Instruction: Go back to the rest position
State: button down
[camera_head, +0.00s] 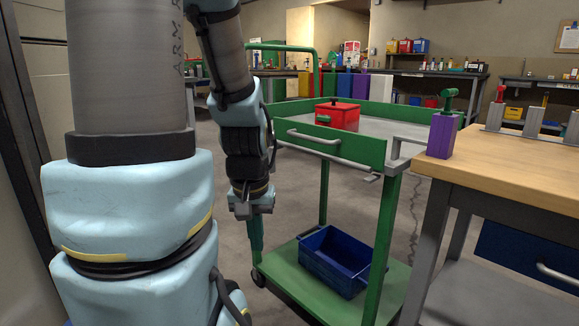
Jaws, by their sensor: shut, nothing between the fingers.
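My arm rises at the left and bends down, so that my gripper (251,206) points at the floor. The gripper is shut and empty. It hangs just left of the green cart (345,148), near the cart's left front leg. I cannot tell how much gap there is between them. No held object shows.
A red box (338,117) stands on the cart's top and a blue bin (338,262) on its lower shelf. A wooden workbench (515,172) at the right carries a purple block (441,135) with a green piece on it. Shelves line the back. Some floor is clear behind my gripper.

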notch_tip(320, 180, up, 36)
jog(key=p, duration=3.4)
jog(key=shift+f, duration=0.25)
jog(key=shift+d, duration=0.1)
